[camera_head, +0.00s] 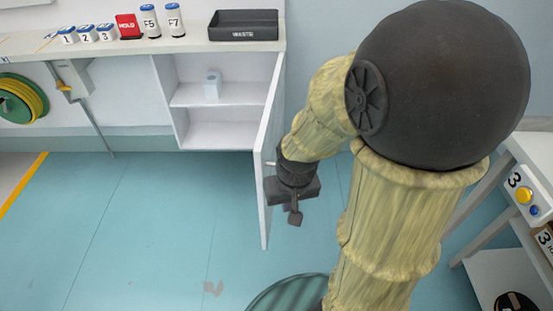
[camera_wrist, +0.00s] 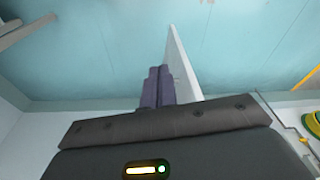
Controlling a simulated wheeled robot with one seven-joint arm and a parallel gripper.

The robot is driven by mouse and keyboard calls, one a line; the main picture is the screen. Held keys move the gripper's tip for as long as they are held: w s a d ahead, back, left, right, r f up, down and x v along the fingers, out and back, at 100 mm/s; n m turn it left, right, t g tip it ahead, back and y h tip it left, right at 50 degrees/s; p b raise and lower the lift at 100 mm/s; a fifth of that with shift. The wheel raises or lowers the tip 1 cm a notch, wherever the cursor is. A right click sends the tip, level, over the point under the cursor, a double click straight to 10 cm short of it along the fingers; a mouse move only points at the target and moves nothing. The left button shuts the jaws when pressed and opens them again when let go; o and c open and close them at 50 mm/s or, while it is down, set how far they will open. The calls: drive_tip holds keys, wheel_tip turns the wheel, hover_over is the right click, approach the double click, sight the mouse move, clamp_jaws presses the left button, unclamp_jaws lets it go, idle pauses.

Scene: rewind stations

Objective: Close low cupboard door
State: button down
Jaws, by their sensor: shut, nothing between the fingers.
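The low cupboard (camera_head: 215,103) is white and stands under the counter, with its inside showing. Its door (camera_head: 268,150) is open, swung out from the right side of the cupboard toward me. In the wrist view the door (camera_wrist: 183,68) shows as a thin white panel just right of the fingers. My gripper (camera_head: 294,217) is shut and empty, on the outer, right-hand side of the door and close to it. In the wrist view the fingers (camera_wrist: 158,86) lie beside the door; I cannot tell whether they touch it.
A white container (camera_head: 212,84) stands on the cupboard's upper shelf. The counter (camera_head: 130,45) above holds numbered jars, a red HOLD block (camera_head: 128,26) and a black WASTE tray (camera_head: 243,25). A green-yellow reel (camera_head: 20,98) hangs at left. The floor left of the door is clear.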

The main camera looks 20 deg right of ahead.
sight(264, 161)
drive_tip(key=w+d+r+m+t+y+p, duration=0.1)
drive_tip(key=d+r+m+t+y+p, duration=0.1)
drive_tip(key=d+m+y+p, duration=0.4)
drive_tip(key=w+d+r+m+t+y+p, duration=0.2)
drive_tip(key=d+m+t+y+p, duration=0.2)
drive_tip(key=m, duration=1.2)
drive_tip(key=d+y+p, duration=0.3)
drive_tip(key=y+p, duration=0.3)
drive_tip(key=shift+w+r+p, duration=0.15)
drive_tip(key=shift+w+p, duration=0.05)
drive_tip(key=shift+p, duration=0.15)
drive_tip(key=x, duration=1.4)
drive_tip(key=shift+a, duration=0.1)
